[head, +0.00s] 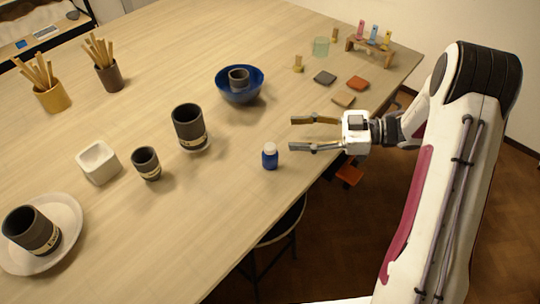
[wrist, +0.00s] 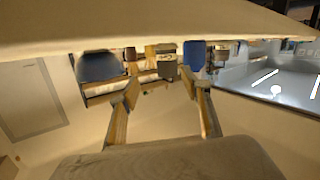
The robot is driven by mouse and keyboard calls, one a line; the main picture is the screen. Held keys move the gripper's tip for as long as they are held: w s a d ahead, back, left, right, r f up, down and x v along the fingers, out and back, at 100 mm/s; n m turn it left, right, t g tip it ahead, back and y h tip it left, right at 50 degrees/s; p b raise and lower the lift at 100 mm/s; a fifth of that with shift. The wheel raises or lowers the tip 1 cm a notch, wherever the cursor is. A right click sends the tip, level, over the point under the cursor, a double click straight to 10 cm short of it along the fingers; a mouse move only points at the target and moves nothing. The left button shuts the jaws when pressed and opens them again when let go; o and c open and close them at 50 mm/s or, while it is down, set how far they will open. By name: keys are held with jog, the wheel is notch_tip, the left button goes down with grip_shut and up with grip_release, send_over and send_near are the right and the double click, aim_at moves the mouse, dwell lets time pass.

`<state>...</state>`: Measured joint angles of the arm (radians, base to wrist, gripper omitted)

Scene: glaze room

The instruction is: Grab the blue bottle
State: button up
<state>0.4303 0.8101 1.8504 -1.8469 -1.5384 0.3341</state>
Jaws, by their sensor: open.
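The blue bottle (head: 270,158) with a white cap stands upright near the table's right edge in the head view. My gripper (head: 291,133) reaches in from the right with its two fingers apart and nothing between them. The bottle is apart from the gripper, just left of and nearer than the near fingertip. The wrist view looks upside down, with the table at the top. There the bottle (wrist: 194,54) shows beyond the tip of the right finger, off the middle between the fingers (wrist: 167,88). Its cap is hard to make out there.
A blue bowl (head: 250,96) holding a dark cup (head: 238,76) stands farther back. A dark cup (head: 189,128) on a saucer is left of the bottle. Flat tiles (head: 343,99) and a small rack (head: 370,48) lie beyond my gripper. Table around the bottle is clear.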

aim_at(277, 154)
jog(key=s+g, duration=0.1)
jog(key=s+f+g+y, duration=0.1)
jog(key=s, duration=0.1)
jog(key=s+d+g+y, duration=0.1)
jog(key=s, duration=0.1)
jog(key=shift+s+d+f+n, duration=0.1)
jog(key=shift+s+f+n, duration=0.1)
jog(key=shift+f+n, duration=0.2)
jog(key=shift+a+r, duration=0.1)
jog(key=shift+a, duration=1.2)
jog(key=shift+a, duration=0.1)
jog(key=shift+w+a, duration=0.2)
jog(key=shift+a, duration=2.3)
jog(key=c, duration=1.2)
